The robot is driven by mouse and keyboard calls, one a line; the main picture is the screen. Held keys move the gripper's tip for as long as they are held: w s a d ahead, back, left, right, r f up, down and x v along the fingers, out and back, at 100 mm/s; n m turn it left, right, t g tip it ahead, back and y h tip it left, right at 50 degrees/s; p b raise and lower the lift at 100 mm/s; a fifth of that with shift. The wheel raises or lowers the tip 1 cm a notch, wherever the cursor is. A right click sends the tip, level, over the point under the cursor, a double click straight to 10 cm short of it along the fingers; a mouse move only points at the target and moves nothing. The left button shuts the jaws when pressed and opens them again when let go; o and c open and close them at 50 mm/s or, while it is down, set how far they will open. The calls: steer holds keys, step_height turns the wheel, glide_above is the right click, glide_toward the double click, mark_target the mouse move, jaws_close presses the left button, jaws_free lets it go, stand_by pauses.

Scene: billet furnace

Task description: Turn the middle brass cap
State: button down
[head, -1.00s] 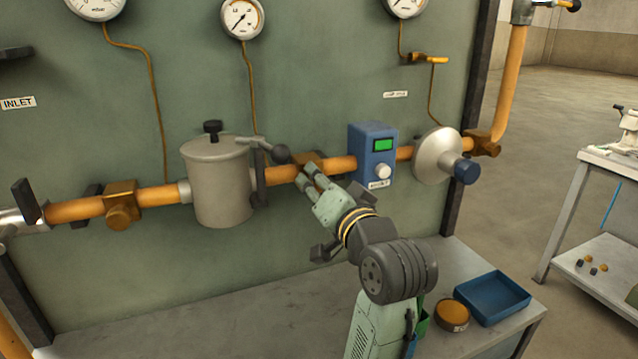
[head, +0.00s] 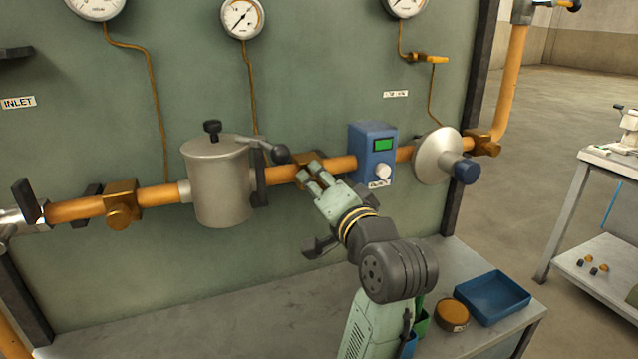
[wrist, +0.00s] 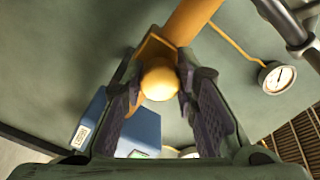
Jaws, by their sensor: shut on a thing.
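The middle brass cap (wrist: 160,80) shows in the wrist view as a round, bright knob between my two finger pads. It projects from a brass fitting on the orange pipe. In the head view my gripper (head: 309,176) is at this middle fitting (head: 305,158), between the grey canister and the blue meter. The fingers hide the cap there. My gripper is shut on the cap, with one pad on each side of it.
A grey canister (head: 217,185) with a dark-handled lever stands left of my gripper. A blue meter (head: 372,150) with a green screen is close on the right. Another brass cap (head: 122,215) is at far left. A blue tray (head: 492,297) lies on the bench below.

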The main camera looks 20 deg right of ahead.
steer(key=c, duration=1.2)
jaws_free()
steer(key=shift+c, duration=0.2)
steer(key=s, duration=0.7)
steer(key=shift+s, duration=0.25)
steer(key=shift+d, duration=0.15)
